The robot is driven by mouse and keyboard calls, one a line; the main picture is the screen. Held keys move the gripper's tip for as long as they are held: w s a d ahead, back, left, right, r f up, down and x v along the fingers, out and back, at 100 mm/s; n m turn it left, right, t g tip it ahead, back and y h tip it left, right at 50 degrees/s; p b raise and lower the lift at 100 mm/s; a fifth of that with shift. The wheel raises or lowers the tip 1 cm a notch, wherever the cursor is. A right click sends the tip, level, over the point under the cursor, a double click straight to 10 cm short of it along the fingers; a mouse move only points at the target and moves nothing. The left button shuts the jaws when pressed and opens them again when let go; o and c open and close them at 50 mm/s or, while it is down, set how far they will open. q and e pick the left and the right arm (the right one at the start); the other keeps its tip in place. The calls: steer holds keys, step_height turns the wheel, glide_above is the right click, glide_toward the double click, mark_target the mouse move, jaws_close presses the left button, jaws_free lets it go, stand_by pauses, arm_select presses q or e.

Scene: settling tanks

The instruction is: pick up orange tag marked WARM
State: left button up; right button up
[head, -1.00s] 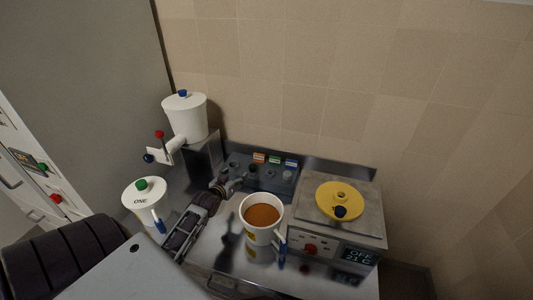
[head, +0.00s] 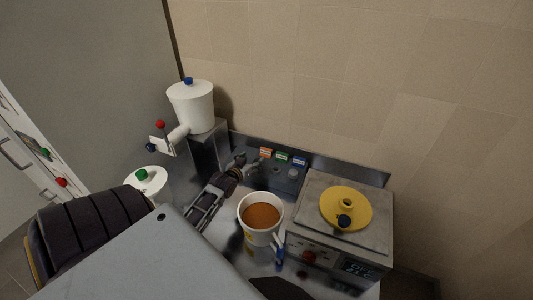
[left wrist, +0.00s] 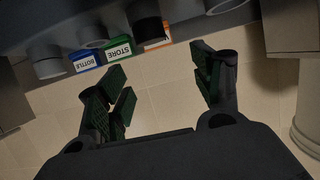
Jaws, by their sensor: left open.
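The orange tag (head: 265,153) stands at the left end of a row of three tags at the back of the metal counter. In the left wrist view the orange tag (left wrist: 165,37) is partly hidden behind a dark cylinder, and its lettering cannot be read. My left gripper (head: 243,162) is just left of the orange tag and a little in front of it. In the left wrist view my left gripper (left wrist: 165,78) has its fingers spread with nothing between them. My right gripper does not show.
A green STORE tag (left wrist: 118,50) and a blue BOTTLE tag (left wrist: 87,60) stand beside the orange one. A white mug (head: 258,236) of brown liquid, a hotplate (head: 318,226) with a yellow lid (head: 345,207), and a white tank (head: 191,106) stand around.

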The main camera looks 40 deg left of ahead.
arm_select(q)
glide_toward(265, 150)
steer(key=shift+x, duration=1.8)
steer(key=shift+a+f, duration=0.1)
steer(key=shift+p, duration=0.3)
steer(key=shift+p+x, duration=0.3)
steer(key=shift+x, duration=2.3)
steer(key=c, duration=0.7)
step_height(265, 150, up, 10)
steer(key=shift+b, duration=0.4)
